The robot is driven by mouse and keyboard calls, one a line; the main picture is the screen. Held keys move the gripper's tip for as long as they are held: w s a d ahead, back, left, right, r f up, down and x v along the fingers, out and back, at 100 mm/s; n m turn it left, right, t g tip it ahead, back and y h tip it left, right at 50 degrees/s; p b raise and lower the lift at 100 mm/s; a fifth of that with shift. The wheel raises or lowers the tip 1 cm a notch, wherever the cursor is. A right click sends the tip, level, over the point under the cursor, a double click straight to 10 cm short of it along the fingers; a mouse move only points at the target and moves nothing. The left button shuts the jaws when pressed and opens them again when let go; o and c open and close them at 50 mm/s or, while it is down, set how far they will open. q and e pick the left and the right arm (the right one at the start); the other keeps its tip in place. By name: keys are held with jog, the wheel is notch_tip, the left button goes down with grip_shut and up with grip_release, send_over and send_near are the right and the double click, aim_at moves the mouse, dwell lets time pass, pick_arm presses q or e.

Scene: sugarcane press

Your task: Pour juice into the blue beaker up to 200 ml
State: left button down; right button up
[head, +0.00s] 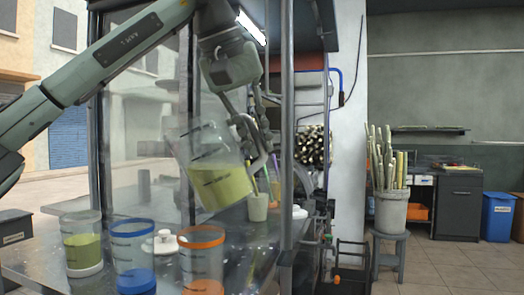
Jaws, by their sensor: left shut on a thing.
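My left gripper (256,135) is shut on the handle of a clear pitcher (197,143) that holds yellow-green juice (222,187). The pitcher is slightly tilted and hangs above the counter, to the right of and higher than the blue beaker. The blue beaker (133,256), clear with a blue rim and blue base, stands upright on the counter; I see no juice in it. No stream leaves the pitcher. My right gripper is not in view.
A metal post (287,120) rises right of the pitcher. A small cup (258,207) is behind it.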

aim_at(224, 122)
pick_arm(q)
jog(key=shift+a+r+h, duration=0.6)
jog(key=shift+a+h, duration=0.05)
jog(key=shift+h, duration=0.05)
jog(key=shift+s+a+r+n+h, duration=0.1)
jog(key=shift+a+n+h, duration=0.3)
jog(key=shift+a+h, duration=0.65)
jog(key=shift+a+r+t+h, duration=0.15)
jog(key=shift+a+t+h, duration=0.15)
jog(key=shift+a+h, duration=0.05)
jog(key=shift+r+b, duration=0.15)
jog(key=shift+b, duration=0.15)
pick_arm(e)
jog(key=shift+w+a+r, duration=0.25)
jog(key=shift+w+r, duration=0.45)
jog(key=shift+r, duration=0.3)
pick_arm(q)
jog(key=shift+s+a+h+b, duration=0.1)
jog(key=shift+a+h+b, duration=0.2)
jog(key=shift+a, duration=0.05)
jog(key=shift+a+r, duration=0.1)
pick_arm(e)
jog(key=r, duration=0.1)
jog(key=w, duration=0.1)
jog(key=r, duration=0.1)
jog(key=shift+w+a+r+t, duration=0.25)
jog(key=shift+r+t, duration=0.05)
